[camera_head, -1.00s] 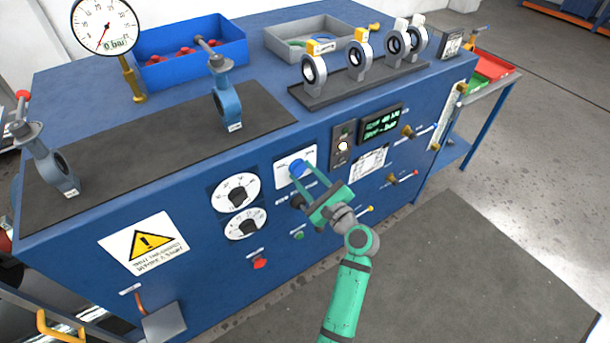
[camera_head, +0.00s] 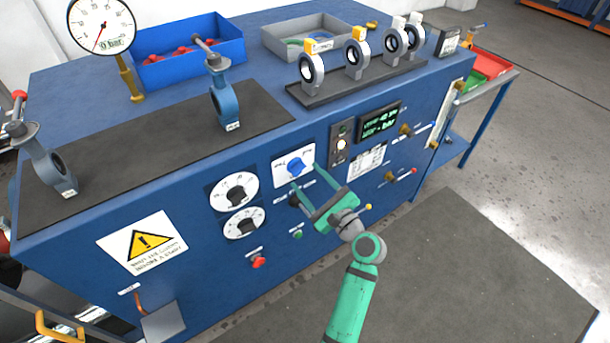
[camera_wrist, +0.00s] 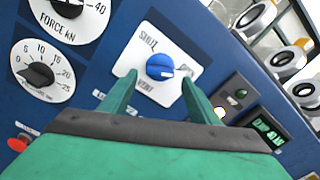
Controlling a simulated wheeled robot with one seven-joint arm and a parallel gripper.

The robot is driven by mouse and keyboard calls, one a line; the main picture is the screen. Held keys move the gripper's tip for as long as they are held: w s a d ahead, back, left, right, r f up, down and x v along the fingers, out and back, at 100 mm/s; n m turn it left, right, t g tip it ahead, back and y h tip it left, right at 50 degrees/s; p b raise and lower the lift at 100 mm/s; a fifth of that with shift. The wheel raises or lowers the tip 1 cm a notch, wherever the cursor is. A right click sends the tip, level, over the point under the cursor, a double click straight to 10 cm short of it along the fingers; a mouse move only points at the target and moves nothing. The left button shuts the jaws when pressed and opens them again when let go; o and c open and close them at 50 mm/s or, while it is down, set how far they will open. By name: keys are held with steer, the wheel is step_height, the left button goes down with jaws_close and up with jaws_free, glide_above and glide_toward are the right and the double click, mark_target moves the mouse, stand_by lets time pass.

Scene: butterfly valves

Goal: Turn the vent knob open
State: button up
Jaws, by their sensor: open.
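The blue vent knob (camera_head: 296,166) sits on a white plate (camera_head: 281,178) on the front of the blue bench. In the wrist view the knob (camera_wrist: 160,66) is in the middle, and the plate reads SHUT at upper left and VENT below. Another label at the right is partly hidden by a finger. I cannot tell surely which mark the knob points at. My green gripper (camera_head: 305,177) is open and empty, just in front of and below the knob. In the wrist view its fingers (camera_wrist: 159,82) stand apart, one to each side below the knob, without visible contact.
Two black dials (camera_head: 235,193) are left of the plate. A switch panel (camera_head: 341,146) and a green display (camera_head: 379,123) are to its right. Red (camera_head: 258,262) and green (camera_head: 297,234) buttons are below. Brass fittings (camera_head: 405,130) stick out farther right. The floor before the bench is clear.

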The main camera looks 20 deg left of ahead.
steer(key=v, duration=0.8)
steer(key=s+d+f+n+t+h, duration=0.1)
steer(key=s+d+f+h, duration=0.15)
steer(key=f, duration=0.35)
steer(key=s+d+f+t+h, duration=0.1)
steer(key=s+f+h, duration=0.25)
steer(key=f, duration=0.25)
steer(key=s+d+f+n+h, duration=0.2)
steer(key=s+f+h, duration=0.1)
steer(key=s, duration=0.3)
steer(key=s+d+f+n+h, duration=0.2)
steer(key=s+d+f, duration=0.15)
steer(key=s, duration=0.25)
steer(key=s+d+r+n+t+h, duration=0.1)
steer(key=s+r+n, duration=0.4)
steer(key=s, duration=0.5)
steer(key=s+d+r+n+t+h, duration=0.1)
steer(key=s+r+n+h, duration=0.1)
steer(key=s+r+n, duration=0.4)
steer(key=s+n, duration=0.3)
steer(key=s, duration=0.1)
steer(key=shift+s+n, duration=0.2)
steer(key=shift+n, duration=0.2)
